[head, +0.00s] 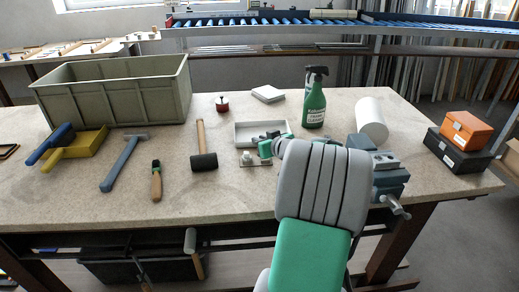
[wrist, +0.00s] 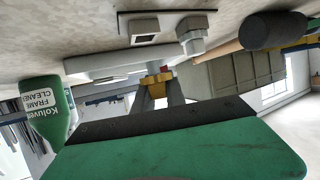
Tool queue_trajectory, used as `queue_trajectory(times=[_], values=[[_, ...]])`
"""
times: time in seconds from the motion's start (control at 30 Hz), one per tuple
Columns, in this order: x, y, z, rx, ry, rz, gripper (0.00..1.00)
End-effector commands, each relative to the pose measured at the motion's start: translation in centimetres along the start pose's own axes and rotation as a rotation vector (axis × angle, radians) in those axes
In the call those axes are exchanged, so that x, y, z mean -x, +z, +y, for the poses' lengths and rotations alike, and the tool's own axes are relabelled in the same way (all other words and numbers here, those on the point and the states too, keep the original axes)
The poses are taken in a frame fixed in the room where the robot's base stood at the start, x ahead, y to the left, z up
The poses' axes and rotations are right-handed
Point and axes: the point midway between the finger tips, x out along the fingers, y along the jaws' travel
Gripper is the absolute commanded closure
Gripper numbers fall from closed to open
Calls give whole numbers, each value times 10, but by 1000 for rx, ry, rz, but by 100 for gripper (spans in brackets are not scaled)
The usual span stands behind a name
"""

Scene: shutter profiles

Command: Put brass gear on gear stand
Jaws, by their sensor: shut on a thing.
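My gripper (wrist: 158,92) is shut on the brass gear (wrist: 154,84), which shows as a small yellow piece between the fingertips in the wrist view. In the head view my arm and gripper (head: 262,142) hide the gear or leave it too small to make out. What looks like the gear stand, a flat grey plate (head: 254,160) with small raised parts, lies on the bench just in front of my gripper.
A white tray (head: 243,140) lies right behind my gripper. A green spray bottle (head: 314,107) and a grey vise (head: 390,176) stand to the right. A black-headed mallet (head: 203,161) lies left of the plate. A large grey-green crate (head: 118,97) is at the back left.

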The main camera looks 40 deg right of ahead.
Motion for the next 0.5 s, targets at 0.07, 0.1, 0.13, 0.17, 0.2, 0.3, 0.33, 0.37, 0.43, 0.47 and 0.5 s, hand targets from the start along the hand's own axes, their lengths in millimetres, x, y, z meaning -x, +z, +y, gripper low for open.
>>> queue_trajectory(times=[0.07,0.1,0.13,0.17,0.2,0.3,0.33,0.37,0.43,0.47,0.5], values=[[-7,5,2,-1,-1,-1,100],[-12,8,4,-2,-1,-2,100],[-13,14,3,-4,-1,-3,100],[-15,19,3,-3,-1,-3,100],[-17,26,3,-4,-1,-3,100],[-21,36,3,-1,0,-4,100],[-21,36,3,-2,0,-5,100],[-21,37,3,-2,0,-6,100],[-21,40,2,-5,-1,-10,100],[-21,41,2,-6,-1,-12,83],[-21,42,2,-7,-1,-14,80]])
